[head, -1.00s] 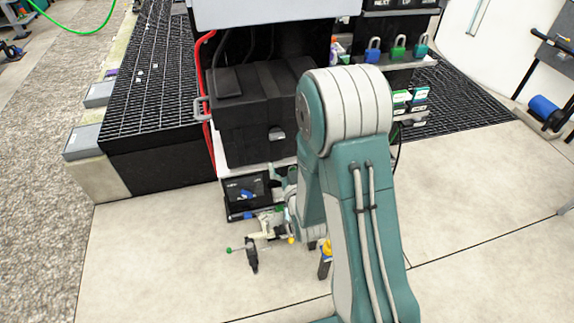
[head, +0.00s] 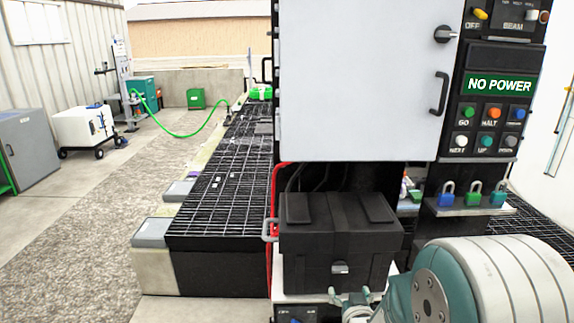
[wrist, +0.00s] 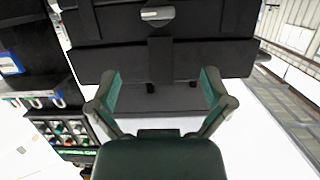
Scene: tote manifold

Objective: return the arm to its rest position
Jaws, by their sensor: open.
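My gripper (wrist: 160,100) is open in the wrist view, its two green-grey fingers spread with nothing between them. Beyond the fingers is the front of a black tote-like case (wrist: 190,57) with a grey latch. In the head view the same black case (head: 335,235) stands on a white shelf below the grey cabinet door. My arm (head: 470,285) fills the lower right of the head view. The tips of my gripper (head: 352,297) show just below the case's latch; whether they touch it I cannot tell.
The cabinet (head: 365,80) with a control panel (head: 495,110) reading NO POWER rises above the case. Several padlocks (head: 473,193) hang at the right. A black grating (head: 225,170) lies to the left, with open gravel floor (head: 90,220) beyond it.

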